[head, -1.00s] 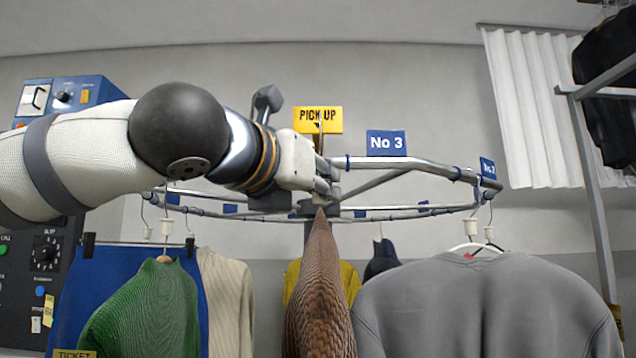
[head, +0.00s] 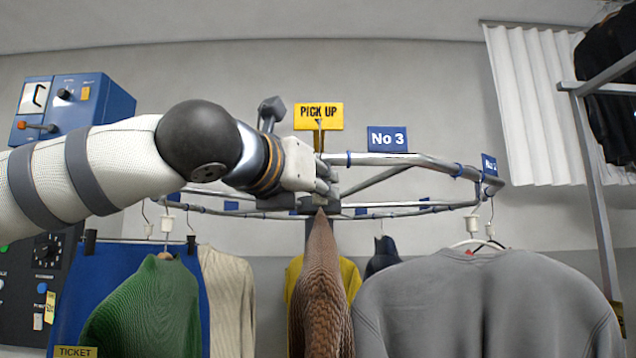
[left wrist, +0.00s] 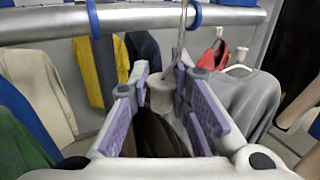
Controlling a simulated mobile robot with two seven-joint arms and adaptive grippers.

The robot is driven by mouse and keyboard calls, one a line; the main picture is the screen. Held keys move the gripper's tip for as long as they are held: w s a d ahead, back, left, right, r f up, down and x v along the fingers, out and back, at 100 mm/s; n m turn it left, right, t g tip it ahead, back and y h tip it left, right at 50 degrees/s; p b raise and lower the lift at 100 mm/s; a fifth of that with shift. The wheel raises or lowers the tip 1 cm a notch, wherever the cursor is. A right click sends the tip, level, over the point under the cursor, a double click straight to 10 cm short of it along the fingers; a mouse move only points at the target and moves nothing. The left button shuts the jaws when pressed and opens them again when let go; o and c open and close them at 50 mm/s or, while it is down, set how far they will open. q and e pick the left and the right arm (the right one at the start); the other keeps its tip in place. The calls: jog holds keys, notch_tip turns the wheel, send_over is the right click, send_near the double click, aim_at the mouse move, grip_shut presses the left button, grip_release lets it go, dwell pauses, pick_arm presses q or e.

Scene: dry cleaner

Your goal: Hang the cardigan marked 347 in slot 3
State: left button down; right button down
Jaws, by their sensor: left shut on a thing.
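A brown knitted garment (head: 320,285), seen edge-on in the head view, hangs below my left gripper (head: 324,188); no number mark on it is readable. In the left wrist view my left gripper (left wrist: 168,100) is shut on the pale neck of its hanger (left wrist: 162,90). The hanger's thin hook (left wrist: 182,45) rises to the metal rail (left wrist: 130,24) beside a blue ring; I cannot tell whether it bears on the rail. The blue No 3 sign (head: 387,139) stands on the rail, right of the gripper. My right gripper is not in view.
A yellow PICK UP sign (head: 318,117) stands behind the gripper. A green sweater (head: 150,310) hangs left and a grey sweatshirt (head: 485,305) right, close to the brown garment. A metal rack (head: 592,180) stands at right, a blue control box (head: 75,108) at left.

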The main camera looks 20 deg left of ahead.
pick_arm(q)
jog(key=shift+w+a, duration=0.2)
jog(key=shift+w, duration=0.5)
jog(key=shift+w+a, duration=0.2)
jog(key=shift+w, duration=0.5)
jog(key=shift+r, duration=0.1)
jog(key=shift+f, duration=1.6)
jog(key=shift+f, duration=0.2)
jog(key=c, duration=1.4)
grip_release()
jog(key=shift+f, duration=0.1)
jog(key=shift+s, duration=0.1)
